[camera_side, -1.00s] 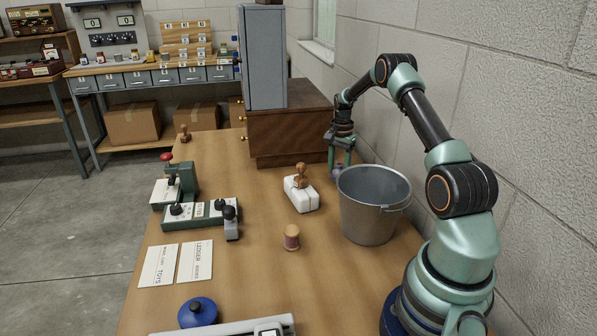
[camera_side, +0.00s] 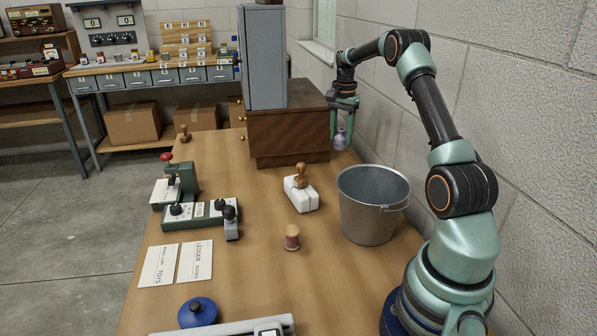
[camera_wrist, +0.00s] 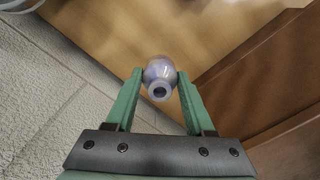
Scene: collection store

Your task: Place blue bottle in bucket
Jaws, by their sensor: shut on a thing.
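My gripper (camera_side: 343,120) is shut on a small glossy bottle (camera_side: 340,139), which looks pale bluish-lilac. It hangs above the far right part of the table, beside the wooden cabinet. In the wrist view the bottle (camera_wrist: 159,76) sits between the two green fingertips, its open neck toward the camera. The grey metal bucket (camera_side: 372,208) stands upright on the table, nearer the arm's base than the gripper is. Its visible inside looks empty. In the wrist view a curved rim at the top left corner may be the bucket.
A wooden cabinet (camera_side: 288,140) with a grey box (camera_side: 262,60) on it stands left of my gripper. The block wall (camera_side: 480,90) is close on the right. A white block with a wooden stamp (camera_side: 301,190) and a thread spool (camera_side: 291,238) stand left of the bucket.

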